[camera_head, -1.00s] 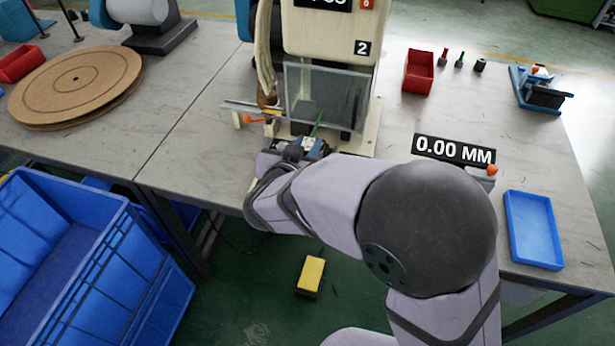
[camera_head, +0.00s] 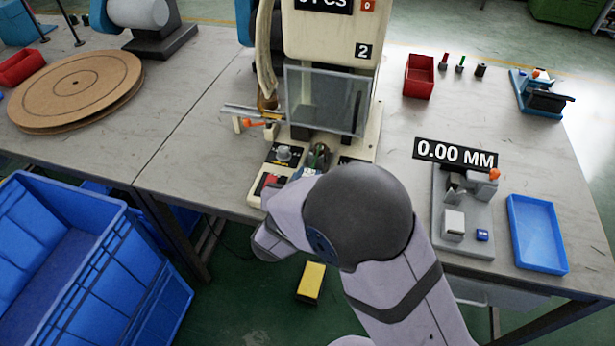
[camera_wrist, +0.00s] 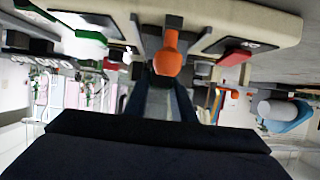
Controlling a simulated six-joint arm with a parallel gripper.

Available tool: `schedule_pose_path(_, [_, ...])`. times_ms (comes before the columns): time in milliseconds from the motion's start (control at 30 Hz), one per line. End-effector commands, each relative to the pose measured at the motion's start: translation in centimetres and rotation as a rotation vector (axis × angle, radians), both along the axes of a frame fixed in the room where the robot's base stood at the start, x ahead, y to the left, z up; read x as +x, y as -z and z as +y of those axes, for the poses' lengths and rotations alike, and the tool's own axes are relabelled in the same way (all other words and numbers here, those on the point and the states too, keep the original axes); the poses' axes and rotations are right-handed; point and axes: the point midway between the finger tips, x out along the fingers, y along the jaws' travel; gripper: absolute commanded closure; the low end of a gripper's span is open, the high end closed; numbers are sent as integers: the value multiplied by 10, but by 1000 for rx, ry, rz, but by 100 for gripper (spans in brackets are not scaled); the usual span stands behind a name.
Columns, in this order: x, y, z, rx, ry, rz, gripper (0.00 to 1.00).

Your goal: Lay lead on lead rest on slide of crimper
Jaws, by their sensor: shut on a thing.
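The crimper (camera_head: 330,30) is a cream machine with a clear guard (camera_head: 325,98) over its working area. My gripper (camera_head: 312,170) is low over the front of its base, in front of the guard, partly hidden by my arm. In the wrist view my gripper (camera_wrist: 160,103) is shut, with an orange part (camera_wrist: 170,52) showing at its fingers; I take this for part of the lead. A green strip shows by my gripper in the head view. The lead rest and slide cannot be made out clearly, nor can contact with them.
A gauge stand (camera_head: 463,225) with a 0.00 MM display and a blue tray (camera_head: 537,235) are at right. A red bin (camera_head: 419,76) is behind them. A cardboard reel (camera_head: 75,88) lies at left. Blue crates (camera_head: 85,250) stand on the floor at front left.

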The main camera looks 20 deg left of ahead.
Motion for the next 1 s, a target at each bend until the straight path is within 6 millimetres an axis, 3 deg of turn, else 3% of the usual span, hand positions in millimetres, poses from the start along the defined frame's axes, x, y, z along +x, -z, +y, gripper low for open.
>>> schedule_pose_path(433, [0,5,0,0,-1,-1,99])
schedule_pose_path(467, [0,4,0,0,-1,-1,70])
schedule_pose_path(500, [0,4,0,0,-1,-1,60])
schedule_pose_path(533, [0,4,0,0,-1,-1,58])
schedule_pose_path(1000, [-6,-2,1,0,-3,-1,58])
